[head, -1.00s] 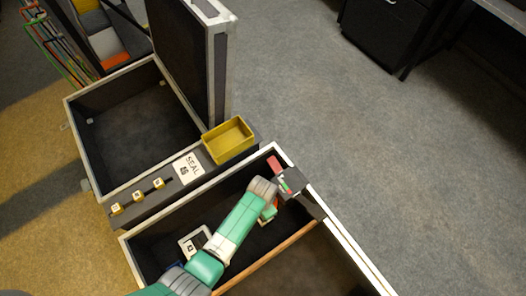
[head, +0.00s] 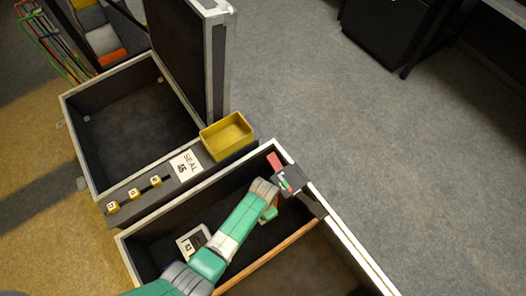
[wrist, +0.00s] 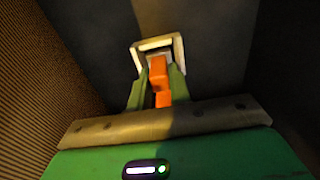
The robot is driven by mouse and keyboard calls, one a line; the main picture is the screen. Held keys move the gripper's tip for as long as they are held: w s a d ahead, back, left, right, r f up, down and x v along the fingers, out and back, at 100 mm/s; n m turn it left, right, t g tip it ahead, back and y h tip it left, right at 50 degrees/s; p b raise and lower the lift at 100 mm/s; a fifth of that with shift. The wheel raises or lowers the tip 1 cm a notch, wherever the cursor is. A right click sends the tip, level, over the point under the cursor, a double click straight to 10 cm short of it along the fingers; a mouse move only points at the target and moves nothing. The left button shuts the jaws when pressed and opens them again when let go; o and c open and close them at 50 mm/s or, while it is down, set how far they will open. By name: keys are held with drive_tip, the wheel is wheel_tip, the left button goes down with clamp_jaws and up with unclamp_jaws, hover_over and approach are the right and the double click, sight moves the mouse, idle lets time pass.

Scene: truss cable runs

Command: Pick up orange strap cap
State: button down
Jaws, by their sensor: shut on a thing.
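In the wrist view my gripper (wrist: 157,78) has its two green fingers closed on the orange strap cap (wrist: 158,70), which shows as a narrow orange piece between them. A pale square frame (wrist: 178,45) shows just beyond the fingertips, around the cap's far end; I cannot tell whether they touch. In the head view my gripper (head: 268,213) hangs low inside the near case, partly hidden by my arm. The cap is too small and covered to make out clearly there.
The near case (head: 130,262) has pale rims, a wooden divider (head: 268,256) and a white marked card (head: 190,243). A yellow bin (head: 227,135), a SEAL label (head: 185,164) and small yellow blocks (head: 134,193) sit along the ledge. An open-lidded case (head: 75,140) stands beyond.

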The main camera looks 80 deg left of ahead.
wheel_tip(320, 180, up, 18)
drive_tip(key=p, duration=0.7)
